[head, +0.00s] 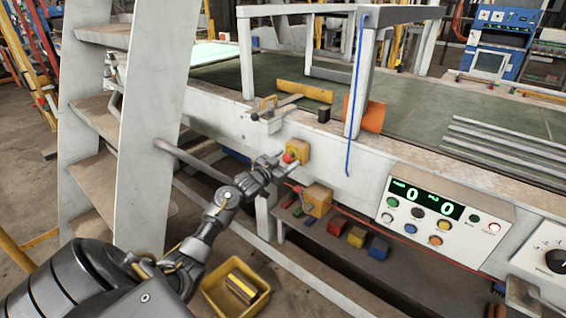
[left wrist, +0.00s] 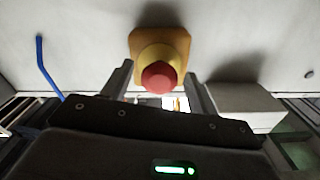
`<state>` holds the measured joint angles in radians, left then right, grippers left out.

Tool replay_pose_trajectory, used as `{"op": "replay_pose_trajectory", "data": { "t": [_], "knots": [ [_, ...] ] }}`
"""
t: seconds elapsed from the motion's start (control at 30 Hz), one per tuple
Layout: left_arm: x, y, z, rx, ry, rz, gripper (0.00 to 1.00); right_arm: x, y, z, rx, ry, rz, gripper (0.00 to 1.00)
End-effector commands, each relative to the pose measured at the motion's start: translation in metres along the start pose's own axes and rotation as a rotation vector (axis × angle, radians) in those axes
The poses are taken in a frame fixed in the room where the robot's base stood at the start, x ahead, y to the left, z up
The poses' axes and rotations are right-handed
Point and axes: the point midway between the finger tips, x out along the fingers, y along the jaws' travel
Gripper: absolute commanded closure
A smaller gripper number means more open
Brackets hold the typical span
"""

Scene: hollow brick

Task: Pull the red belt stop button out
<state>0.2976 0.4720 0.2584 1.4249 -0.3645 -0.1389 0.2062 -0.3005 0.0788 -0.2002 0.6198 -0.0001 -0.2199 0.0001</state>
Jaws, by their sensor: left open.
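The red belt stop button (head: 289,158) sits on a yellow box (head: 301,150) on the white side rail of the bench. The red button (left wrist: 158,77) also shows in the left wrist view, round, in front of its yellow box (left wrist: 160,43). My left gripper (head: 279,160) is at the button in the head view. In the left wrist view its two fingers (left wrist: 158,84) are open, one on each side of the button. I cannot tell whether they touch it. My right gripper is not in view.
A control panel (head: 435,217) with a green display and several buttons is at the right. A second yellow box (head: 317,200) hangs below the rail. White steps (head: 146,120) stand at the left, near my arm. A yellow bin (head: 235,290) is on the floor.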

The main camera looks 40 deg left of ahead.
Motion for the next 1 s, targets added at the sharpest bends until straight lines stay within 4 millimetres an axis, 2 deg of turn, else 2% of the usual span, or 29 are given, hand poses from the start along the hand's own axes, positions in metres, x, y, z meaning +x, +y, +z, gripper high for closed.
{"op": "replay_pose_trajectory", "data": {
  "t": [0.17, 0.4, 0.6, 0.77, 1.0],
  "knots": [
    [-0.020, 0.000, 0.002, 0.002, -0.002, 0.000, 0.41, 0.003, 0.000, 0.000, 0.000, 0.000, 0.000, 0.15],
    [-0.069, 0.000, 0.003, 0.002, -0.002, 0.000, 0.41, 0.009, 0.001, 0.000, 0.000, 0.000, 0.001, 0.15],
    [-0.098, 0.000, 0.002, 0.001, -0.001, 0.000, 0.41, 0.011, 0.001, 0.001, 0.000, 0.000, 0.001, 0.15],
    [-0.107, -0.001, 0.001, 0.000, 0.000, -0.001, 0.41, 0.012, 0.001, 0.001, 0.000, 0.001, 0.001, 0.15],
    [-0.108, -0.001, 0.000, 0.000, 0.000, -0.001, 0.41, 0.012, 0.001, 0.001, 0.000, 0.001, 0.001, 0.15]
  ]
}}
